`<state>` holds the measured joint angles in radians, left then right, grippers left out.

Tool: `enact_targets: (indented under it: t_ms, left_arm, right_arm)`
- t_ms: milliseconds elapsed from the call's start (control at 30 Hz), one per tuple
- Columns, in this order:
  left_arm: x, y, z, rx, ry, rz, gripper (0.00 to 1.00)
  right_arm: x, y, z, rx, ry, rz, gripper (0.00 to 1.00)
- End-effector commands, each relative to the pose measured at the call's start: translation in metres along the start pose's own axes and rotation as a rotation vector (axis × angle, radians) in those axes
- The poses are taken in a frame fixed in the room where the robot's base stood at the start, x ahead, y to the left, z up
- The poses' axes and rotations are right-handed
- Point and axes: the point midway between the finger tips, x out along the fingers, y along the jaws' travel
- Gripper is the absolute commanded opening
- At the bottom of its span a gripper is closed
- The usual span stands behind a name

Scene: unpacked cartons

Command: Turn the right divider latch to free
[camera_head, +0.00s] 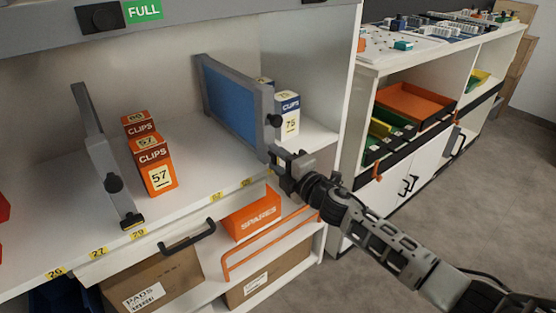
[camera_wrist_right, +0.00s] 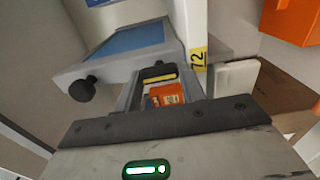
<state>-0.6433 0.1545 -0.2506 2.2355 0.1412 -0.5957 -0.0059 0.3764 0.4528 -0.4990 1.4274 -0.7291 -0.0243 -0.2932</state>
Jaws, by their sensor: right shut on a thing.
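The right divider (camera_head: 228,97) is an upright grey-framed blue panel on the shelf, with a black knob (camera_head: 274,120) on its front post. It also shows in the wrist view (camera_wrist_right: 135,42), where the knob (camera_wrist_right: 82,89) is at left. My right gripper (camera_head: 283,167) is at the foot of that post, at the shelf's front edge. In the wrist view its fingers (camera_wrist_right: 163,85) are shut on the dark latch (camera_wrist_right: 158,73) with a yellow stripe. The gripper mostly hides the latch in the head view. My left gripper is out of view.
The left divider (camera_head: 100,150) stands left of the orange CLIPS cartons (camera_head: 154,165). White-blue cartons (camera_head: 288,115) stand behind the right divider. Below are an orange SPARES box (camera_head: 252,218), an orange rail (camera_head: 270,243) and a black handle (camera_head: 188,238). Open floor (camera_head: 400,225) lies right.

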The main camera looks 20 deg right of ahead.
Motion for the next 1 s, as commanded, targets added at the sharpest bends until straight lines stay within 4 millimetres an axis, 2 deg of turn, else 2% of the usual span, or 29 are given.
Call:
enact_targets:
  t_ms: [233, 267, 300, 333, 867, 1000]
  left_arm:
    - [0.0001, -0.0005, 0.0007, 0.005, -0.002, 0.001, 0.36]
    - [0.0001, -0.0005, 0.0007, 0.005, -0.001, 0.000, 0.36]
    - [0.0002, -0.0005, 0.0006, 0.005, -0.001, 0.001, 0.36]
    - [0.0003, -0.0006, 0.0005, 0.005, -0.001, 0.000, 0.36]
    - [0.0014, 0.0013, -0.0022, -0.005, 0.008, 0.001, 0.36]
    - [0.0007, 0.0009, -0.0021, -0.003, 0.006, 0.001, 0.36]
  right_arm:
    - [-0.0003, -0.0007, -0.0001, -0.006, 0.001, -0.001, 0.17]
    - [-0.0003, -0.0007, -0.0001, -0.006, 0.001, -0.001, 0.45]
    - [-0.0003, -0.0007, -0.0001, -0.005, 0.001, -0.001, 0.57]
    - [-0.0003, -0.0007, -0.0002, -0.005, 0.001, -0.001, 0.62]
    - [-0.0011, -0.0054, -0.0002, 0.006, -0.001, -0.010, 0.62]
    - [-0.0013, -0.0058, -0.0007, 0.101, -0.001, -0.012, 0.62]
